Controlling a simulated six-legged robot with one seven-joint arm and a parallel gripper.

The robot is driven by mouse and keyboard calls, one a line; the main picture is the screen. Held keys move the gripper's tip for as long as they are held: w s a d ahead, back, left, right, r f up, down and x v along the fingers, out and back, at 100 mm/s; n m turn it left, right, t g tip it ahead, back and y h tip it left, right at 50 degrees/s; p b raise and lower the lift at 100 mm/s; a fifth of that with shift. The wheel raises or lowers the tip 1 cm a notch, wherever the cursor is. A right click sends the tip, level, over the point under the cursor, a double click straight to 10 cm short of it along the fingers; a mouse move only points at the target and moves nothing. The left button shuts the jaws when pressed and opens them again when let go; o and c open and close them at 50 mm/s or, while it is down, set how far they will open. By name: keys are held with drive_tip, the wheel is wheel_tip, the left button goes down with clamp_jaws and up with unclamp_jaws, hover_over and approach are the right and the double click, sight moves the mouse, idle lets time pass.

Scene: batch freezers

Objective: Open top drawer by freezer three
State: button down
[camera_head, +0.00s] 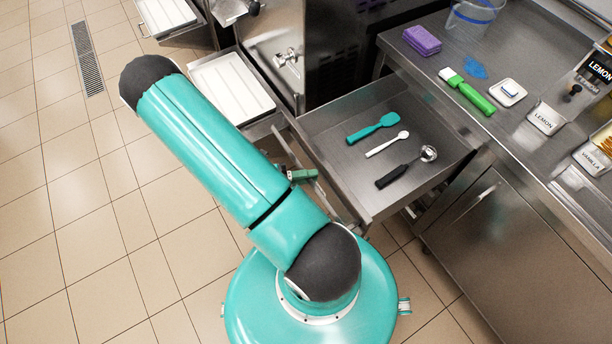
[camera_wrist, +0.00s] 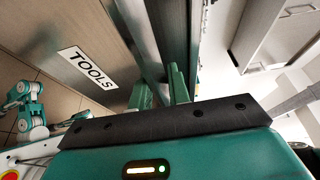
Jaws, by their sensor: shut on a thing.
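The top drawer (camera_head: 335,115) stands pulled out from under the steel counter. In it lie a teal spatula (camera_head: 372,129), a white spoon (camera_head: 388,144) and a black-handled scoop (camera_head: 405,168). My gripper (camera_head: 301,175) is at the drawer's front, mostly hidden behind my arm in the head view. In the wrist view the green fingers (camera_wrist: 161,92) are shut on the steel drawer handle (camera_wrist: 143,38). The drawer front with a TOOLS label (camera_wrist: 88,68) is just to the left.
A freezer (camera_head: 285,60) with a white pan (camera_head: 230,88) stands left of the drawer. The counter (camera_head: 500,130) holds a purple sponge (camera_head: 422,40), a green-handled brush (camera_head: 466,92) and LEMON cards. A closed cabinet door (camera_head: 500,240) is below it. Tiled floor (camera_head: 90,210) is clear at left.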

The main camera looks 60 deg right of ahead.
drive_tip(key=c, duration=1.3)
unclamp_jaws()
drive_tip(key=shift+w, duration=0.1)
drive_tip(key=v, duration=1.3)
drive_tip(key=shift+w+a, duration=0.2)
drive_tip(key=shift+a, duration=0.05)
drive_tip(key=shift+r, duration=0.1)
